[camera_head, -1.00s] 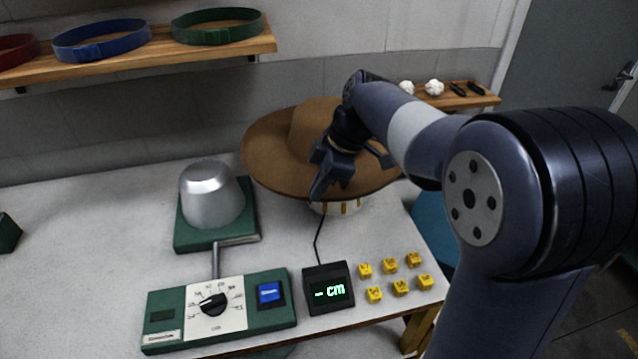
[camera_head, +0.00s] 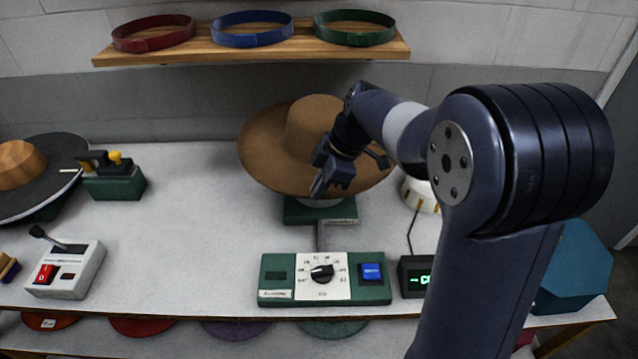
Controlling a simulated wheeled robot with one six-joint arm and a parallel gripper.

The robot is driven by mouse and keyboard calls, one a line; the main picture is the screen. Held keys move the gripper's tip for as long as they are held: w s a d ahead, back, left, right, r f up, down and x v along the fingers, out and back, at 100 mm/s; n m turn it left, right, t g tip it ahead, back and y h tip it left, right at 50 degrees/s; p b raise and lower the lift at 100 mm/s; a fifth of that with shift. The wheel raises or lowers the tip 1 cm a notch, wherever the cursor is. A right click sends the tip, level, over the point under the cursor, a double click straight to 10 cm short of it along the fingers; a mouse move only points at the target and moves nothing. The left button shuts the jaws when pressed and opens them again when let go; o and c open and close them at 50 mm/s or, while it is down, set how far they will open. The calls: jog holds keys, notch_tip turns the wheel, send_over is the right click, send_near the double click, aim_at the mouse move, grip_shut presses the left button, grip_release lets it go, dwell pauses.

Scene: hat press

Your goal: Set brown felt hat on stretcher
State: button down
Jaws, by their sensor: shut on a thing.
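The brown felt hat (camera_head: 312,128) is upright, with its wide brim over the stretcher. My gripper (camera_head: 347,172) is shut on the hat at the front right of the brim, beside the crown. The stretcher's green base (camera_head: 306,212) shows under the brim, with a thin sliver of its metal dome. The hat hides the rest of the dome. I cannot tell whether the hat rests on it or hangs above. The stretcher's control box (camera_head: 300,291) with a black dial (camera_head: 322,273) and a blue button (camera_head: 371,272) stands in front.
A white round stand (camera_head: 420,194) and a display (camera_head: 412,290) are at the right, partly behind my arm. A shelf (camera_head: 250,50) holds red, blue and green bands. A grey brimmed form (camera_head: 45,195) and a red-switch box (camera_head: 65,270) stand left. The table between is clear.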

notch_tip(320, 180, down, 13)
jog(key=b, duration=0.9)
dwell(0.4)
jog(key=shift+f+b, duration=0.8)
jog(key=shift+b, duration=0.25)
jog(key=c, duration=1.5)
grip_release()
jog(key=v, duration=1.1)
jog(key=shift+f, duration=0.1)
